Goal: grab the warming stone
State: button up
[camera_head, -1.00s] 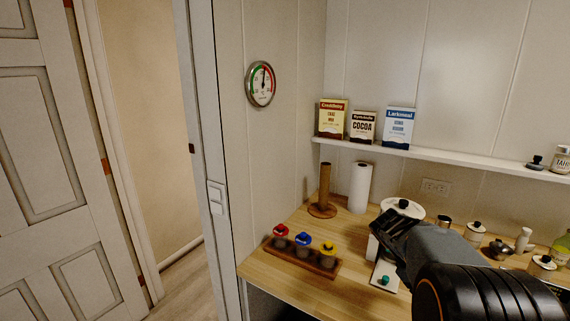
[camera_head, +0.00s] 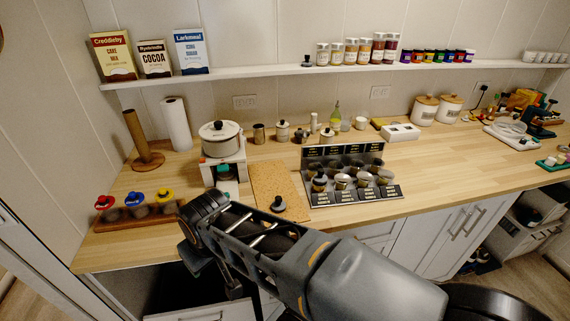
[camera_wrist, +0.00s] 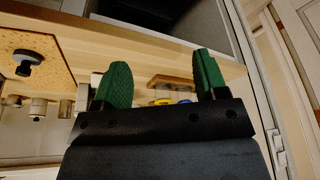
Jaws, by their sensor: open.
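I cannot tell for certain which thing is the warming stone. A dark, round, knobbed piece (camera_head: 278,204) sits at the front of a tan speckled board (camera_head: 262,180) on the counter. It also shows in the wrist view (camera_wrist: 27,62), at the upper left on the board (camera_wrist: 38,45). A similar dark knobbed piece (camera_head: 307,61) stands on the wall shelf. My gripper (camera_wrist: 162,78) has its green fingers apart with nothing between them. It is at the counter's front, apart from the board. My arm covers part of the counter edge in the head view.
A rack (camera_head: 134,222) of red, blue and yellow lidded jars stands at the counter's left front. Bare counter (camera_head: 430,179) lies farther right.

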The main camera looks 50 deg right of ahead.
aim_at(319, 178)
jog(key=z, duration=1.2)
jog(key=k, duration=0.35)
jog(key=z, duration=0.5)
jog(key=i, duration=0.45)
